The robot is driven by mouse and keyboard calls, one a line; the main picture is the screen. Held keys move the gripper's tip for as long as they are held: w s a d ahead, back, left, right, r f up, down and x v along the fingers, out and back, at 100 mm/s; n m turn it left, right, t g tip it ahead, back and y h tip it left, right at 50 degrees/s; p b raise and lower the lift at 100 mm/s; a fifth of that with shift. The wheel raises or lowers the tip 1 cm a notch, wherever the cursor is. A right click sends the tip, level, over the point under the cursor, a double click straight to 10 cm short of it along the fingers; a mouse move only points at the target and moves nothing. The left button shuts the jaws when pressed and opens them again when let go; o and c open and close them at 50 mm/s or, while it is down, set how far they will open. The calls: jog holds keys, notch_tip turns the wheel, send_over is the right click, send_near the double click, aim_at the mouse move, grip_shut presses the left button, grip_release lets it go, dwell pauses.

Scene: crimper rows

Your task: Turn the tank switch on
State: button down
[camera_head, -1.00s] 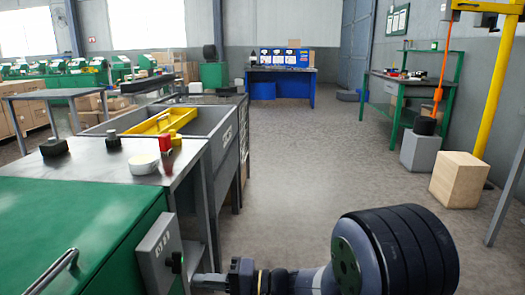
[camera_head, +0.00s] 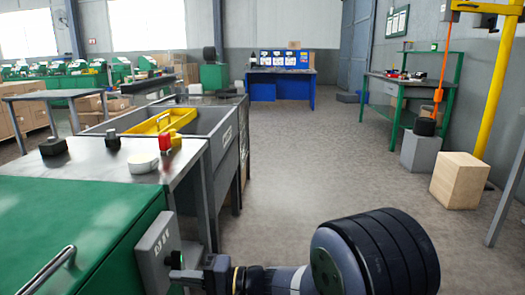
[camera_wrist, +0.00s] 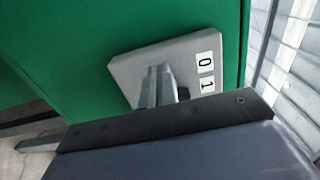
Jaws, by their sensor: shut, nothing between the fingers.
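The switch box (camera_head: 153,240) is a grey plate with dark markings on the side of the green tank (camera_head: 80,225). A small dark knob (camera_wrist: 183,93) shows partly behind my fingers. My gripper (camera_head: 186,274) is shut and empty, its fingertips (camera_wrist: 158,80) over the plate beside the knob. Whether they touch the knob I cannot tell. The knob's setting is mostly hidden.
A curved handle (camera_head: 50,268) rises from the tank's lid.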

jog(key=shift+w, duration=0.6)
dwell(0.5)
jog(key=shift+r+b, duration=0.1)
jog(key=shift+b, duration=1.3)
jog(key=shift+r+b, duration=0.2)
jog(key=shift+b, duration=0.85)
jog(key=shift+s, duration=0.1)
jog(key=shift+s+d, duration=0.15)
jog(key=shift+s, duration=0.15)
jog(key=d, duration=0.5)
jog(key=shift+s+d, duration=0.25)
jog(key=shift+d, duration=0.15)
jog(key=shift+r, duration=0.1)
